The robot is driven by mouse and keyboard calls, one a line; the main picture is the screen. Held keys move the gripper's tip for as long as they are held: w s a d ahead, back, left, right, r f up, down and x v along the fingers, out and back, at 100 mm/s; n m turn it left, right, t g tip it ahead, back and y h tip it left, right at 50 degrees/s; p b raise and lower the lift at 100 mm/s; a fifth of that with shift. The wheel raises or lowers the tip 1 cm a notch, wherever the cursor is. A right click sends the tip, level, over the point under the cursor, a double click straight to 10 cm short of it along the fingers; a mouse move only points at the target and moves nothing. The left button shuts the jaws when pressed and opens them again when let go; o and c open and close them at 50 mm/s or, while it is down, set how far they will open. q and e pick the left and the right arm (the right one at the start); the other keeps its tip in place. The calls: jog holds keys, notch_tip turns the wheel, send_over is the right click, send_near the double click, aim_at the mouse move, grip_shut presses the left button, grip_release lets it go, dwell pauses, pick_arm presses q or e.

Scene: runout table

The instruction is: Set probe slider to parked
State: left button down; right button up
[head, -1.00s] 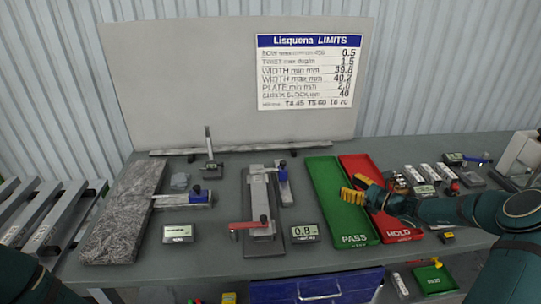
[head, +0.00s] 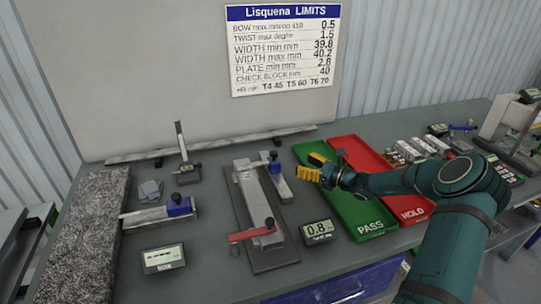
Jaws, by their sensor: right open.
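A fixture with a dark base plate (head: 272,260) stands mid-table and carries a grey metal block. A red lever (head: 250,234) crosses its near end and points left. A small blue-topped slide part (head: 275,167) on a metal bar sits at its far right; I cannot tell for sure which part is the probe slider. My right gripper (head: 312,166), with yellow fingertips, is open and empty above the far end of the green tray, a little right of the blue-topped part and apart from it. My left gripper is out of view.
The green PASS tray (head: 352,215) and red HOLD tray (head: 372,157) lie right of the fixture. A display reading 0.8 (head: 319,231) stands beside it. A blue-ended gauge (head: 160,212), another display (head: 164,258) and a speckled stone slab (head: 85,235) are on the left.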

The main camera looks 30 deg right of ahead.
aim_at(274, 152)
jog(key=b+x, duration=0.1)
jog(key=x, duration=1.1)
jog(key=shift+w+a, duration=0.2)
grip_shut()
jog(key=shift+w, duration=0.1)
